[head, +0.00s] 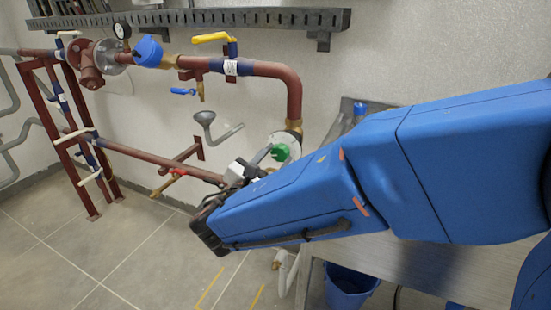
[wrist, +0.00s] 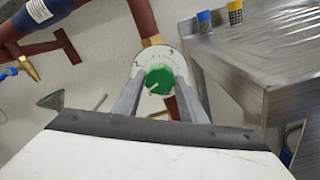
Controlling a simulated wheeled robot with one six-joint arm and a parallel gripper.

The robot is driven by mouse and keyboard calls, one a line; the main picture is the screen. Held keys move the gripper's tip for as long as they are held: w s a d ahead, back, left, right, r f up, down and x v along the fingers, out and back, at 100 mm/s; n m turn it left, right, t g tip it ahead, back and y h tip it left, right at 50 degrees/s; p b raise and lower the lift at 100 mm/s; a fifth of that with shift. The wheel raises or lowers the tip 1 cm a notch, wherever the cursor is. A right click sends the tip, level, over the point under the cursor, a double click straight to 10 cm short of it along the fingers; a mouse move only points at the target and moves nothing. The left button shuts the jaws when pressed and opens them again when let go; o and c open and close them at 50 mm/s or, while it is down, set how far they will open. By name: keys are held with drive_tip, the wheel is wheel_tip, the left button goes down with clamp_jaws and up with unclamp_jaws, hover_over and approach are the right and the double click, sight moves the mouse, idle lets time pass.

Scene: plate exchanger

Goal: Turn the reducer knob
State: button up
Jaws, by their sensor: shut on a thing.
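The reducer knob (wrist: 159,79) is green with a pale pointer mark and sits on a round white dial with printed marks (wrist: 147,58). In the wrist view it lies between the tips of my gripper (wrist: 158,84), one finger on each side, and the fingers are shut on it. In the head view the green knob (head: 280,152) shows beside the end of my blue arm, below the bend of the red pipe. My gripper (head: 262,160) is partly hidden there by the arm.
Red pipes (head: 292,95) with a yellow-handled valve (head: 212,38) run along the wall. A grey funnel (head: 205,117) is left of the dial. A metal table (head: 420,268) stands at right, with a blue bucket (head: 348,287) below. Open floor lies at lower left.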

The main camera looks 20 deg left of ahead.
drive_tip(key=shift+m, duration=1.6)
drive_tip(key=o, duration=1.1)
drive_tip(key=shift+s, duration=0.1)
drive_tip(key=s, duration=0.5)
drive_tip(key=s+a, duration=0.1)
drive_tip(key=s, duration=1.1)
drive_tip(key=shift+s+a, duration=0.1)
drive_tip(key=shift+a, duration=0.05)
